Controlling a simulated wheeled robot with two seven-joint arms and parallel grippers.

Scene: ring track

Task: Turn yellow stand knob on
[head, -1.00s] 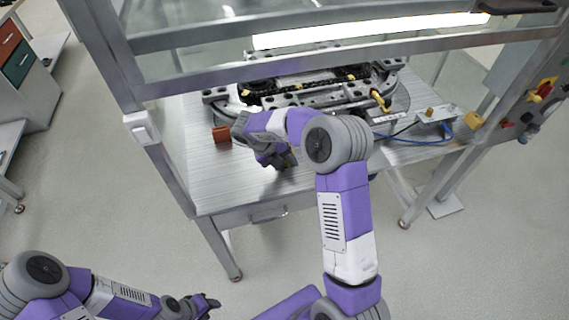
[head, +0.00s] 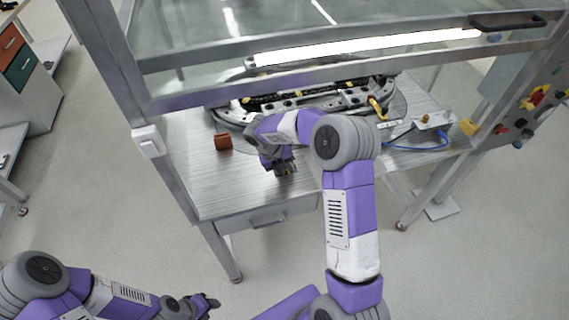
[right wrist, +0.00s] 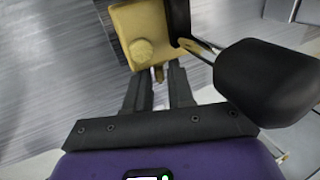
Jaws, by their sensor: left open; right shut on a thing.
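In the right wrist view a yellow block (right wrist: 138,28) with a round yellow knob (right wrist: 142,50) on its face is at the fingertips of my right gripper (right wrist: 158,76). The gripper is shut on a small yellow part at the block's near edge. A large black rounded handle (right wrist: 265,82) on a pale stem is beside the block, at the right. In the head view my right gripper (head: 281,169) is over the front of the bench, and the block is too hidden to make out. My left gripper (head: 208,303) is open, low at the lower left, away from the bench.
The metal bench (head: 215,185) holds the ring track (head: 320,97) at the back and a small brown-orange block (head: 223,142). A panel with a red-yellow switch (head: 537,97) stands beyond. Frame posts bound the bench.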

